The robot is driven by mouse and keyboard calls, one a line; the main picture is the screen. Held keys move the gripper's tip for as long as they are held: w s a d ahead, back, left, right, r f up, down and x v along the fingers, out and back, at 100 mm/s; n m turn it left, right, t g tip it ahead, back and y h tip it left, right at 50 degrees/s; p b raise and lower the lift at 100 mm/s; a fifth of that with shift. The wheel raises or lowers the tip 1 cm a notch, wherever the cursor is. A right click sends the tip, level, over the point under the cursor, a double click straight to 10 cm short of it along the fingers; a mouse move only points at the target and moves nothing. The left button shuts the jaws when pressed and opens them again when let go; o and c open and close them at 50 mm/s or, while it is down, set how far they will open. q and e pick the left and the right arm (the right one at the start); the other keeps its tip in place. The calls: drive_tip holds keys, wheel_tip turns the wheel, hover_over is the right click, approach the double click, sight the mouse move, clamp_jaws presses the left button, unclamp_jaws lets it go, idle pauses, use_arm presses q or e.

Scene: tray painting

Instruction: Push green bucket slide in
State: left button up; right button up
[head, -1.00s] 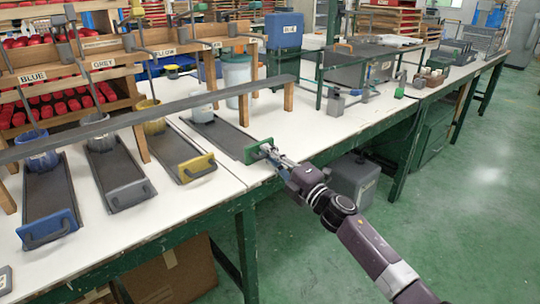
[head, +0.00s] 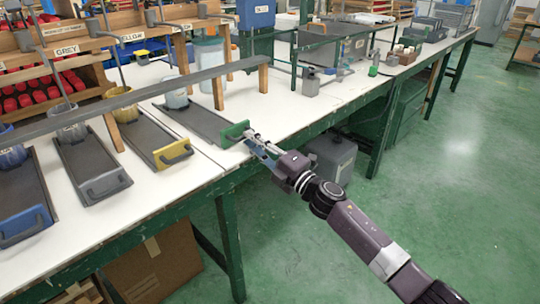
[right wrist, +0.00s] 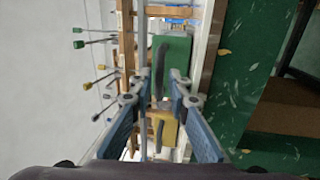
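The green slide's front plate (head: 235,132) is at the near end of its dark tray (head: 200,120), which sticks out toward the table's front edge. A pale bucket (head: 177,98) stands at the tray's far end, under the long grey bar. My right gripper (head: 254,139) is right in front of the green plate. In the right wrist view its two fingers (right wrist: 166,88) are spread apart, with the green plate (right wrist: 178,55) and its dark handle (right wrist: 160,65) just beyond the tips. I cannot tell if they touch. My left gripper is out of view.
The yellow slide (head: 172,152), grey slide (head: 104,187) and blue slide (head: 20,228) lie to the left, also sticking out. The grey bar (head: 140,92) crosses above the trays on wooden posts. A grey canister (head: 333,158) stands below the table. Floor at right is clear.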

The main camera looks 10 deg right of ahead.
drive_tip(key=v, duration=0.8)
drive_tip(key=shift+s+d, duration=0.3)
drive_tip(key=shift+f, duration=0.1)
